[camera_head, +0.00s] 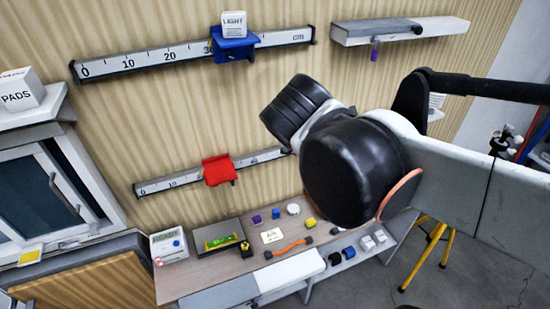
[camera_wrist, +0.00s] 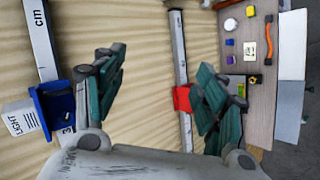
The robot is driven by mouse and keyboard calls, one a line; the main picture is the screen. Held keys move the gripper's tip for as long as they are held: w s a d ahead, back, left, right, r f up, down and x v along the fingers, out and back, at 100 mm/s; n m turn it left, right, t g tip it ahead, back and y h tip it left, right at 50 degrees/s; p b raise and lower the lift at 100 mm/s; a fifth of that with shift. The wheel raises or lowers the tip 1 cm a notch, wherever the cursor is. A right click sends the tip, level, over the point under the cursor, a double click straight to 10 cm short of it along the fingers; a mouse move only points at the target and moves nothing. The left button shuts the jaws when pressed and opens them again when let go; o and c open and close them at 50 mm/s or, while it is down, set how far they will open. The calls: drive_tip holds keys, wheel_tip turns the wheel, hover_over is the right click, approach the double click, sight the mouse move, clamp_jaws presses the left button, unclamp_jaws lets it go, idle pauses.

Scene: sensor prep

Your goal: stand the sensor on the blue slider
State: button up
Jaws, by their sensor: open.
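The sensor, a small white box marked LIGHT (camera_head: 234,22), stands upright on the blue slider (camera_head: 232,48), which sits on the upper wall rail. In the wrist view the sensor (camera_wrist: 20,118) and the blue slider (camera_wrist: 58,108) show at the left edge, turned sideways. My gripper (camera_wrist: 160,78) is open, with nothing between its green-padded fingers. The sensor lies outside the fingers, beyond the left one. In the head view my own arm hides the fingers.
A red slider (camera_head: 219,170) sits on the lower rail (camera_head: 262,158). A wall shelf (camera_head: 400,31) is at upper right. Below is a bench (camera_head: 190,287) with small blocks, a card and an orange-handled tool. A PADS box (camera_head: 20,92) stands at left. The wall between the rails looks clear.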

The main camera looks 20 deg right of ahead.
drive_tip(key=s+a+f+m+g+y, duration=0.2)
drive_tip(key=s+a+f+m+y, duration=0.2)
drive_tip(key=s+f+m, duration=0.4)
drive_tip(key=s+m, duration=0.1)
drive_tip(key=m, duration=0.2)
drive_tip(key=shift+a+m+y, duration=0.35)
drive_tip(key=shift+m+y, duration=0.05)
drive_tip(key=shift+f, duration=0.15)
wheel_tip(320, 180, down, 31)
drive_tip(key=b, duration=3.1)
drive_tip(key=shift+f, duration=0.2)
